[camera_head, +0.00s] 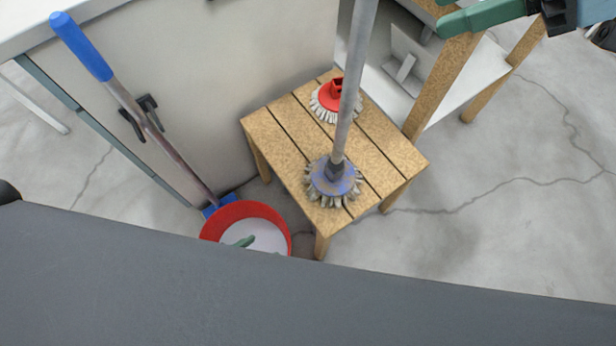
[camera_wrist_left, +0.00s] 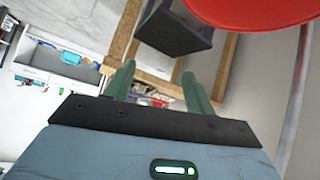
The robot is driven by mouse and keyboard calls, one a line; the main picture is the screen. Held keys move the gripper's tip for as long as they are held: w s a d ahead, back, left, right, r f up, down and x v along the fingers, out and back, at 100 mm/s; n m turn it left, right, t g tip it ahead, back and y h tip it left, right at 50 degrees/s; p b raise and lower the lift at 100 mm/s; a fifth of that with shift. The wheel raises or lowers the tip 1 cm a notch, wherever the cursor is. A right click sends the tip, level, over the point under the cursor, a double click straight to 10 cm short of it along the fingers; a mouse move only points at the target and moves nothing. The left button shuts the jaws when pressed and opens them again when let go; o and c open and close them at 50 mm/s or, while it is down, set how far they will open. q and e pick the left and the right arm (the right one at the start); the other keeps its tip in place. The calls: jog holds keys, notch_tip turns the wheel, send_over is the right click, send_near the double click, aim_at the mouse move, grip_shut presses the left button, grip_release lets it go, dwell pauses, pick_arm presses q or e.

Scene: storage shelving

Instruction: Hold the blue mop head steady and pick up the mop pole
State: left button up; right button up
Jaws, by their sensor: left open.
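The blue mop head (camera_head: 320,181), with a pale bristle fringe, sits on the slatted wooden stool (camera_head: 288,123). The grey mop pole (camera_head: 354,85) rises from its socket, slightly tilted, and leaves the top of the head view. My left gripper (camera_head: 260,247) shows only as green fingertips over the red bucket, left of and below the mop head. The rest is hidden by the dark edge in front. In the left wrist view its fingers (camera_wrist_left: 158,80) are apart and empty. My right gripper (camera_head: 447,13) is at the top right, fingers apart, away from the pole.
A red mop head (camera_head: 329,99) sits behind the blue one on the stool. A blue-handled pole (camera_head: 143,118) leans against the white cabinet at left, by the red bucket (camera_head: 282,222). A wooden-framed shelf (camera_head: 452,80) stands right of the stool.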

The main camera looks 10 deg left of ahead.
aim_at(329, 172)
pick_arm(q)
jog(key=w+d+r+m+h, duration=0.1)
jog(key=w+d+r, duration=0.1)
jog(key=w, duration=0.3)
jog(key=w+d+r+m+h, duration=0.2)
jog(key=w+d+r, duration=0.1)
jog(key=w, duration=0.2)
jog(key=w+d+r+m+t+h, duration=0.1)
jog(key=w+d+r, duration=0.2)
jog(key=w, duration=0.2)
jog(key=shift+d+r+m+h, duration=0.25)
jog(key=shift+m+h, duration=0.05)
jog(key=shift+m, duration=0.1)
jog(key=shift+x, duration=3.85)
grip_shut()
